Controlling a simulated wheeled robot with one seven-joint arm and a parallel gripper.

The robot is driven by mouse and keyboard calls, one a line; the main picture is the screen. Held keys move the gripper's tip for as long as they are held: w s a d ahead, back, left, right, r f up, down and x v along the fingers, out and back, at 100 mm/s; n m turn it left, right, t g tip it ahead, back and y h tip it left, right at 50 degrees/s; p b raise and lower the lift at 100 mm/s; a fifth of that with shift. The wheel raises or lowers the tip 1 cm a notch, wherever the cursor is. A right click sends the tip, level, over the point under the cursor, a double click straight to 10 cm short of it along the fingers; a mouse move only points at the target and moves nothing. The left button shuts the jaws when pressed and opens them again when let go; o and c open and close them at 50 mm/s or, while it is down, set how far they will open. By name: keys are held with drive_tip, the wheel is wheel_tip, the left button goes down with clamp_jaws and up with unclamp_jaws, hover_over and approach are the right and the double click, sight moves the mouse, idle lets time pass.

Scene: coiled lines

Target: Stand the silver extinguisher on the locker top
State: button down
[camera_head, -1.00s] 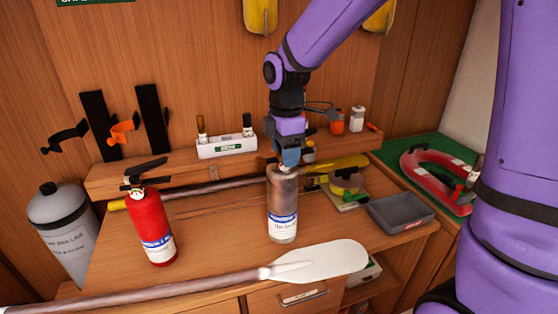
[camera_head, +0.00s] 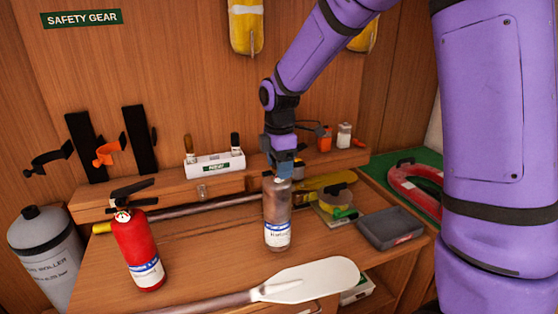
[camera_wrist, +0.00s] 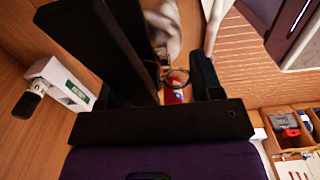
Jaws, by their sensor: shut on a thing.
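The silver extinguisher (camera_head: 277,212) is upright, with a blue and white label low on its body. My gripper (camera_head: 279,170) is above it in the head view and shut on its top, which the jaws hide. The extinguisher's base appears against the wooden locker top (camera_head: 190,250); I cannot tell whether it touches. In the wrist view, the dark fingers of my gripper (camera_wrist: 182,85) frame a thin ring and a small red patch, and the held body is largely hidden.
A red extinguisher (camera_head: 138,250) stands to the left. A paddle (camera_head: 310,280) lies in front, a pole (camera_head: 200,207) behind. A grey tray (camera_head: 390,230) and yellow tape (camera_head: 336,198) are to the right. A white box (camera_head: 215,163) sits on the back ledge. A grey cylinder (camera_head: 45,258) stands far left.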

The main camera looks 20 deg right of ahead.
drive_tip(key=shift+f, duration=0.9)
drive_tip(key=shift+c, duration=1.3)
unclamp_jaws()
drive_tip(key=shift+f, duration=0.15)
wheel_tip(320, 180, up, 12)
drive_tip(key=shift+s+r, duration=0.15)
drive_tip(key=shift+r, duration=0.05)
